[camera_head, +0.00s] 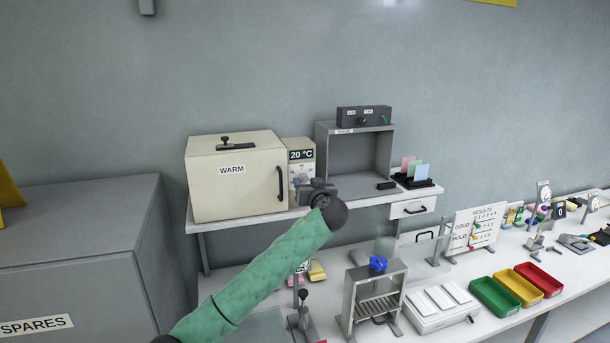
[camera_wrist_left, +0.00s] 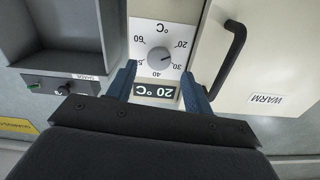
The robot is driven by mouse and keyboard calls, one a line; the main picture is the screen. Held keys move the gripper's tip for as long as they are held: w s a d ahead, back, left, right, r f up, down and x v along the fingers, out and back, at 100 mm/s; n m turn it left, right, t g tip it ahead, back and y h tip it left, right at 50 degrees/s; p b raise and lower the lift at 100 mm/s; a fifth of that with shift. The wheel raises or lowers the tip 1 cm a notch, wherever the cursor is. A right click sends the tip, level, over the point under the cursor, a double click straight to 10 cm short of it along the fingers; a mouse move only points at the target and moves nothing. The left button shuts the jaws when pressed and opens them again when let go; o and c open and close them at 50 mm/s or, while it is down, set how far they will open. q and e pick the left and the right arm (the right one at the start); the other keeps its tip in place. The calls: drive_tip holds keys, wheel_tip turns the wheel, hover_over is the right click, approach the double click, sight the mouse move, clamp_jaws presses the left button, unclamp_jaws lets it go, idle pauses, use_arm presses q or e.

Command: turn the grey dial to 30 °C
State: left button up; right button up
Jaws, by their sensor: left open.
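The grey dial (camera_wrist_left: 159,59) sits on a white scale plate marked 20 to 60 °C, which appears upside down in the left wrist view. A small pale mark shows on the dial's right side in that view; its exact reading is hard to tell. The display (camera_wrist_left: 155,91) reads 20 °C, and it also reads so in the head view (camera_head: 301,155). My left gripper (camera_wrist_left: 159,68) is open, its blue fingers apart on either side of the dial and display. In the head view the left gripper (camera_head: 305,187) is in front of the control panel and hides its lower part. My right gripper is not seen.
The cream WARM cabinet (camera_head: 235,180) with its black handle (camera_head: 282,184) stands left of the panel, and a grey open box (camera_head: 355,160) stands right.

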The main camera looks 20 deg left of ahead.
sight(304, 179)
use_arm(q)
drive_tip(key=p+x, duration=0.1)
drive_tip(key=x, duration=0.1)
drive_tip(key=shift+w, duration=0.4)
drive_tip(key=shift+w+a, duration=0.1)
drive_tip(key=shift+a, duration=0.15)
drive_tip(key=shift+f, duration=0.1)
drive_tip(key=shift+c, duration=0.2)
drive_tip(key=c, duration=0.9)
